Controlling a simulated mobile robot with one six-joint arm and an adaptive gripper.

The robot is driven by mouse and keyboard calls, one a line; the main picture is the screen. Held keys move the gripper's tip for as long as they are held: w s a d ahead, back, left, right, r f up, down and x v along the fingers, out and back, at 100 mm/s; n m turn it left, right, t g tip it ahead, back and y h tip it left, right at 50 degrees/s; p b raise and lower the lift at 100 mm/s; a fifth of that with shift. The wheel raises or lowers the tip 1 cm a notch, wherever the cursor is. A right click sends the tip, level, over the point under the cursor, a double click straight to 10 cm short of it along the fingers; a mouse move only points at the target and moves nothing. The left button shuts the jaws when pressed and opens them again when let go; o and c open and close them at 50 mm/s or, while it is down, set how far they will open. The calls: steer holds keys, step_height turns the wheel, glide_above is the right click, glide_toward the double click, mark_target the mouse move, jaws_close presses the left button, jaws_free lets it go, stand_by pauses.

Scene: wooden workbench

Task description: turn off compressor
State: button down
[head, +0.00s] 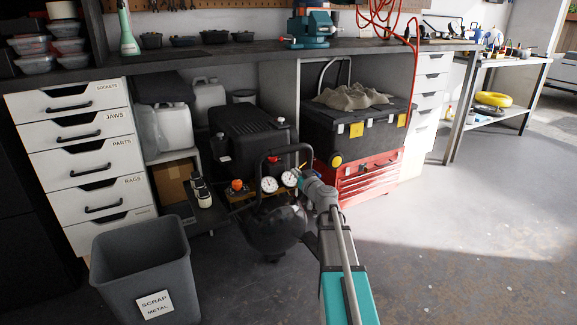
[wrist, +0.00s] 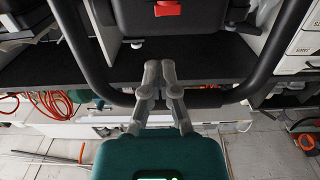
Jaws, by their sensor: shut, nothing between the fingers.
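The compressor stands on the floor under the workbench. It has a ribbed black housing (head: 248,132), a round black tank (head: 275,228) and a bent black tube handle (head: 308,150). Two white gauges (head: 269,184) face out at its front, and a small red switch (head: 273,159) shows near the handle. In the wrist view a red switch (wrist: 167,8) sits on a black box at the top edge, beyond the fingertips. My gripper (head: 304,178) is at the right of the gauges. In the wrist view my gripper (wrist: 160,68) is shut and empty, in front of the handle tube (wrist: 215,98).
A grey scrap metal bin (head: 143,265) stands at the front left. A black toolbox (head: 350,128) on a red drawer chest (head: 362,178) is right of the compressor. White drawers (head: 88,160) are at the left. A red hose (head: 414,70) hangs down. The floor at right is clear.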

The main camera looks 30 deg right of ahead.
mark_target(281, 161)
steer(key=w, duration=1.3)
steer(key=shift+w+a, duration=0.25)
steer(key=shift+w, duration=0.1)
steer(key=shift+d, duration=0.2)
steer(key=shift+a, duration=0.15)
steer(key=shift+w+d, duration=0.55)
stand_by(1.2)
stand_by(0.4)
steer(key=s, duration=1.2)
steer(key=shift+d, duration=0.2)
